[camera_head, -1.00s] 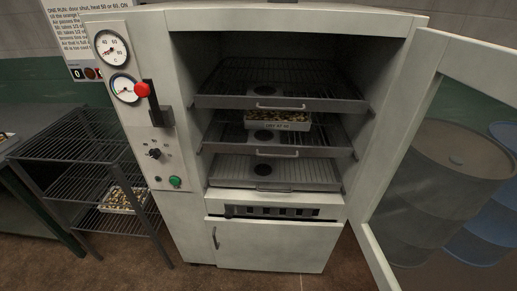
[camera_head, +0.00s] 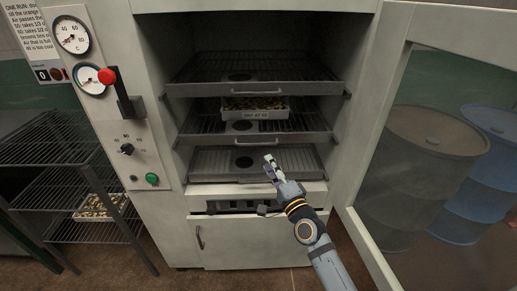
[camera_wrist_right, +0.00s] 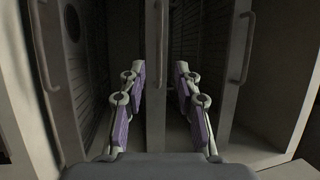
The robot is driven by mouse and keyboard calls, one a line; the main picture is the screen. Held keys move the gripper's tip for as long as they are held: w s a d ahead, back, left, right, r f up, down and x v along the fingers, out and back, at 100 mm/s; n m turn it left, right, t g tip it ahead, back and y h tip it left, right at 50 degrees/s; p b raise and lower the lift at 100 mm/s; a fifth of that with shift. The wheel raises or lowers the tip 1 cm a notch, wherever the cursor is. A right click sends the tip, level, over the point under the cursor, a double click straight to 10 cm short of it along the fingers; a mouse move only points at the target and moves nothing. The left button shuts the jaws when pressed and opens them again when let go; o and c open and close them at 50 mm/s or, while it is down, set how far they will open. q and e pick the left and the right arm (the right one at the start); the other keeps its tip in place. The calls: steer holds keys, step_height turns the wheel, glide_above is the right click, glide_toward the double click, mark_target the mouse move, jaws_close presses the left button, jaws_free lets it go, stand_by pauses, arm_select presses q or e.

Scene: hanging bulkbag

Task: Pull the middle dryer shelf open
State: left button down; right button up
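The middle dryer shelf (camera_head: 301,136) is a wire rack with a grey front bar and a bar handle (camera_head: 256,145). It sits between the top shelf (camera_head: 300,88) and bottom shelf (camera_head: 214,178). A tray (camera_head: 265,112) marked "DRY AT 60" stands on it, holding small pieces. My right gripper (camera_head: 270,163) is in front of the shelves, just below the middle handle in the picture. The right wrist view shows it open (camera_wrist_right: 158,88), with upright bars and handles beyond its fingers; I see nothing held. My left gripper is out of view.
The dryer door (camera_head: 385,110) stands open on the right, with barrels (camera_head: 487,160) behind its glass. A wire rack (camera_head: 45,150) with a tray of pieces (camera_head: 100,206) stands left. A red-knobbed lever (camera_head: 118,95) sticks out from the control panel.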

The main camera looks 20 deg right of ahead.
steer(key=x, duration=0.9)
steer(key=shift+f, duration=0.1)
jaws_close()
